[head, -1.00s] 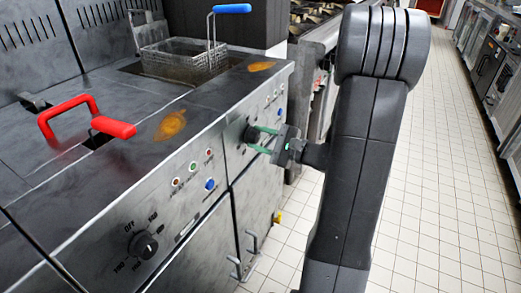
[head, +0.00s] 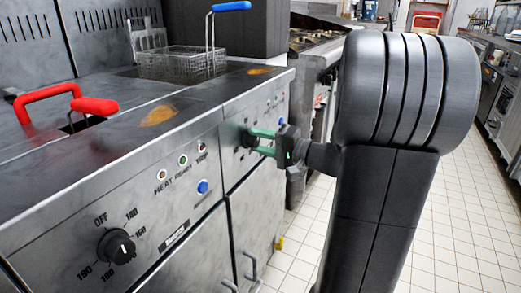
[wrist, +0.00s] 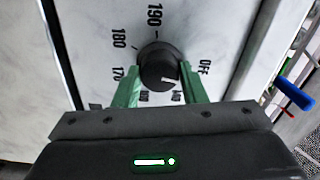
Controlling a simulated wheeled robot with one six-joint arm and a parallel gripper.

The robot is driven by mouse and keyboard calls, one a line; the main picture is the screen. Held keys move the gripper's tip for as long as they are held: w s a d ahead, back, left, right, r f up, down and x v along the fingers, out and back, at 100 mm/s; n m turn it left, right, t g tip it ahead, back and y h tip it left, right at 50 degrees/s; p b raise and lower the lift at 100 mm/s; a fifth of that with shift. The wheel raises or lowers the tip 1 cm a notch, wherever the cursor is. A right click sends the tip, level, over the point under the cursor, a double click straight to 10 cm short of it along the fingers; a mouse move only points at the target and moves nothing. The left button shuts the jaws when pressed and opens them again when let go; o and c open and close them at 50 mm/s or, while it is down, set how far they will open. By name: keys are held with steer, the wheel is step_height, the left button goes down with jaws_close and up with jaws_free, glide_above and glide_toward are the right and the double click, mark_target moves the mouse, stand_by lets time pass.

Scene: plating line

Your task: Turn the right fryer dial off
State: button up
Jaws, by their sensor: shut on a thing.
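The right fryer dial (wrist: 158,62), a black round knob, sits on the steel front panel. In the head view the dial (head: 248,138) is small and partly covered by my gripper. My gripper (head: 262,142) has green fingers and is shut on the dial from the front. In the wrist view my gripper (wrist: 160,88) has a finger on either side of the knob. The knob's white mark points toward the lower right, near 140, with OFF printed farther up on the right. The knob's lower part is close to the fingers.
The left fryer dial (head: 116,246) is on the nearer panel. A red-handled lid (head: 50,95) and a fry basket with a blue handle (head: 232,6) are on top. Cabinet handles (head: 250,268) stick out below. Tiled floor (head: 430,230) lies free to the right.

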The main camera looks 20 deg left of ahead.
steer(key=shift+r+n, duration=0.15)
steer(key=shift+n, duration=0.85)
steer(key=o, duration=1)
steer(key=shift+a, duration=0.15)
steer(key=d+p, duration=0.1)
steer(key=d, duration=0.3)
steer(key=d+p, duration=0.1)
steer(key=d, duration=0.4)
steer(key=s+d+p, duration=0.1)
steer(key=d, duration=0.4)
steer(key=shift+a, duration=0.15)
